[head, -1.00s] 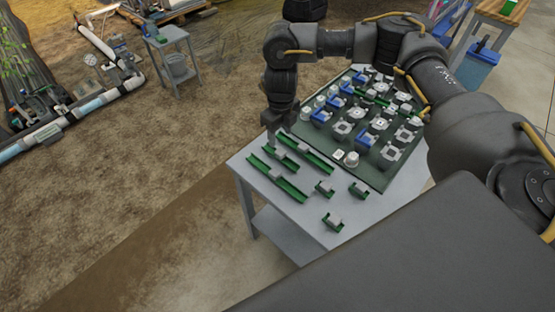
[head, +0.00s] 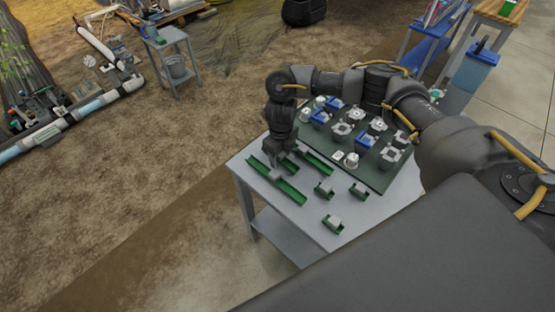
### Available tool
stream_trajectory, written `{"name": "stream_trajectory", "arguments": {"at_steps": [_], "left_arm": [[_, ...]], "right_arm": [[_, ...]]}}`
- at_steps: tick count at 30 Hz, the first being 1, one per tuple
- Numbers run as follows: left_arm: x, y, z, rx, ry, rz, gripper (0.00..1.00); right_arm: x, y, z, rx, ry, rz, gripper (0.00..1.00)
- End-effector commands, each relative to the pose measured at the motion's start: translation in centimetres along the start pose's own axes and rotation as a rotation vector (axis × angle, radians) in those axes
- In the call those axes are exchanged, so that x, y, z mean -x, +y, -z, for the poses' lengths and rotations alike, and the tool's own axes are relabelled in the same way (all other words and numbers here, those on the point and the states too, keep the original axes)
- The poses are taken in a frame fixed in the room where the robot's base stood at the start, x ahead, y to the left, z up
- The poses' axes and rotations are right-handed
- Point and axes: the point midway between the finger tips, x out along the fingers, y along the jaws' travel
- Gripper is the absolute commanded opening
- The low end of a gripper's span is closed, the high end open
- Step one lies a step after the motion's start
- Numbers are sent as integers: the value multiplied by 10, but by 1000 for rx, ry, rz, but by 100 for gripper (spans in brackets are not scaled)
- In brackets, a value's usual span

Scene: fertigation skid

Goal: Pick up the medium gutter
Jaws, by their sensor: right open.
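Two long green gutters with grey blocks on them lie side by side on the grey table. The nearer gutter (head: 291,191) is at the left edge, and the other gutter (head: 320,166) lies behind it, partly hidden by my right arm. They look similar in length, so I cannot tell which is the medium one. Several short green pieces (head: 324,188) lie to their right. My right gripper (head: 280,154) points down, open, close above the two gutters; its fingertips are small and dark, and contact is not clear. My left gripper is out of view.
A dark green board (head: 377,182) with rows of grey and blue fittings (head: 365,141) covers the back of the table (head: 295,223). A small side table (head: 168,36) and white pipes (head: 95,104) stand farther off left.

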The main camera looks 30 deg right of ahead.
Motion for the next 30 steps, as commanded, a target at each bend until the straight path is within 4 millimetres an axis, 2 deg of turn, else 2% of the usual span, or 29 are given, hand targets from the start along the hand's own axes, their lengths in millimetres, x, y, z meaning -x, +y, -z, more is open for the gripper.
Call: {"name": "stream_trajectory", "arguments": {"at_steps": [5, 16, 25, 30], "left_arm": [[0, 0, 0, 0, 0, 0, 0], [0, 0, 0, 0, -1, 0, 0], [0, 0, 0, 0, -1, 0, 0], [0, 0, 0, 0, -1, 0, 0]], "right_arm": [[0, 0, 0, 0, -1, 0, 51], [1, 0, 0, 0, -1, 0, 4], [3, 0, -1, 0, -2, 0, 3], [16, -1, -1, 2, -4, 2, 3]]}}
